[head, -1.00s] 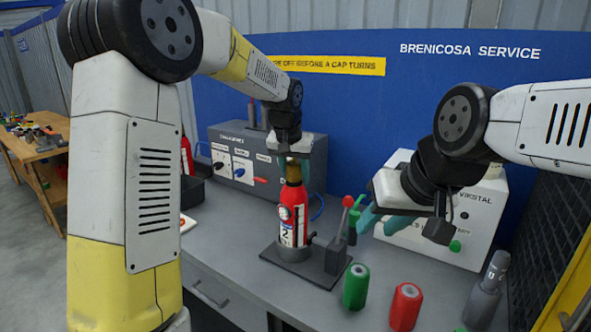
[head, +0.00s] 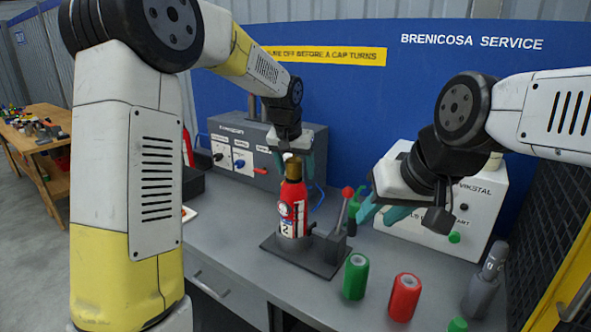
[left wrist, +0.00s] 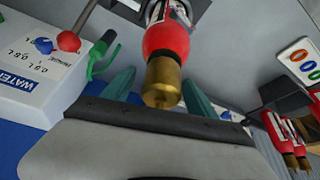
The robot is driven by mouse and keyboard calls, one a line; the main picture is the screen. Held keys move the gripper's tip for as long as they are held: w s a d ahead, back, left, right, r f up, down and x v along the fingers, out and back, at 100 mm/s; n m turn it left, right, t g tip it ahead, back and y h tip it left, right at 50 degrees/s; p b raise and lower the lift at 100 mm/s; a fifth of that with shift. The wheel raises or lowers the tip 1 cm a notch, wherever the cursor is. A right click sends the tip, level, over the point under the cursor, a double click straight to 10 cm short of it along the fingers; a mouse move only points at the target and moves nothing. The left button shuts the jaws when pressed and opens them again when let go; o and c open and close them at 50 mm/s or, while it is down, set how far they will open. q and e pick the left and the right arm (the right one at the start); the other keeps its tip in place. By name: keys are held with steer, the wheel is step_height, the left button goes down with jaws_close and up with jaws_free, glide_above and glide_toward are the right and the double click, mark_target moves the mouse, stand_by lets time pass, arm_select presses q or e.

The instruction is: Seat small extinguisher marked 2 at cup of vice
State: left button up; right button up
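The small red extinguisher marked 2 (head: 293,208) stands upright with its base in the round cup of the vice (head: 330,262) on the bench. Its brass top (left wrist: 162,85) points toward the camera in the left wrist view. My left gripper (head: 293,163) is open just above and around the brass top. Its two teal fingers (left wrist: 160,90) are spread with a gap on each side. The vice's lever, with its red knob (head: 348,192), stands right of the extinguisher. My right gripper (head: 380,213) is open and empty, right of the lever.
A green cylinder (head: 355,277) and a red cylinder (head: 404,297) stand at the bench front, with a grey tool (head: 484,282) further right. A grey box (head: 238,150) and a white box (head: 470,215) stand behind. More red extinguishers (left wrist: 285,145) show in the left wrist view.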

mark_target(294, 157)
arm_select(q)
steer(key=shift+f, duration=0.1)
steer(key=v, duration=0.8)
stand_by(0.5)
steer(key=shift+s+a, duration=0.15)
steer(key=shift+a, duration=0.05)
steer(key=s+a+n, duration=0.1)
steer(key=s+a, duration=0.3)
steer(key=s, duration=0.5)
steer(key=s+a+f+n+t, duration=0.1)
steer(key=s+a, duration=0.3)
steer(key=s, duration=0.5)
steer(key=s+a+n, duration=0.1)
steer(key=s+a, duration=0.3)
steer(key=s, duration=0.5)
steer(key=shift+a+f+t+h, duration=0.35)
steer(key=shift+a+t+h, duration=0.05)
